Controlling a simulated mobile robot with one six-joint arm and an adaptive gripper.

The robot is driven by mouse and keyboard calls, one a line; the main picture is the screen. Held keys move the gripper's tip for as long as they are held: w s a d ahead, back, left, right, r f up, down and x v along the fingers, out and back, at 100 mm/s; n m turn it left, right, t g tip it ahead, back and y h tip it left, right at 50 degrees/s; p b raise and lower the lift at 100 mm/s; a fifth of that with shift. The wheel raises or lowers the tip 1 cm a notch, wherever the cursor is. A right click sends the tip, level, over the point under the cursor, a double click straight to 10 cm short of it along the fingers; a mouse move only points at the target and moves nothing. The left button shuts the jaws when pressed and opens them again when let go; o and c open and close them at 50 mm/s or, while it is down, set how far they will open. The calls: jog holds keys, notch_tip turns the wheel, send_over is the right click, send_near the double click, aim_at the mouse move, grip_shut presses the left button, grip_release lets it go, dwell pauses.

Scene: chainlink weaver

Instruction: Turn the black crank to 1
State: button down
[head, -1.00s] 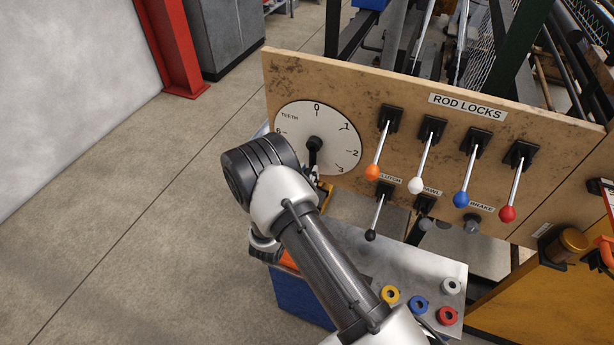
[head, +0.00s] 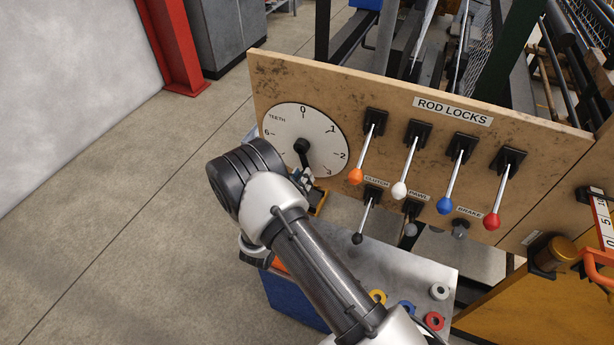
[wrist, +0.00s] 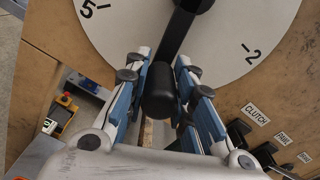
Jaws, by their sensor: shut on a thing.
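The black crank (head: 304,156) is mounted at the middle of a round white TEETH dial (head: 285,125) on the tan board. The 1 mark (head: 333,129) is at the dial's upper right. In the wrist view the crank's dark arm (wrist: 177,35) runs down to a black cylindrical handle (wrist: 158,92). My gripper (wrist: 160,85) has its blue-padded fingers on both sides of this handle, shut on it. In the head view my gripper (head: 306,181) is partly hidden by my arm, at the dial's lower edge.
Levers with orange (head: 355,176), white (head: 399,190), blue (head: 444,206) and red (head: 492,222) knobs stand right of the dial. The black-knobbed clutch lever (head: 357,238) hangs below. A metal table (head: 405,268) with coloured rings lies underneath. Open floor is at left.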

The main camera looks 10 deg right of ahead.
jog(key=s+d+r+n+p, duration=0.45)
jog(key=r+n+p, duration=0.2)
jog(key=n, duration=0.55)
notch_tip(320, 180, up, 8)
jog(key=w+a+n+p, duration=0.1)
jog(key=w+n+p, duration=0.1)
jog(key=n+p, duration=0.5)
jog(key=shift+w+a+n, duration=0.15)
jog(key=shift+a+n, duration=0.05)
jog(key=shift+n, duration=2.1)
jog(key=c, duration=1.3)
grip_release()
jog(key=shift+f, duration=0.1)
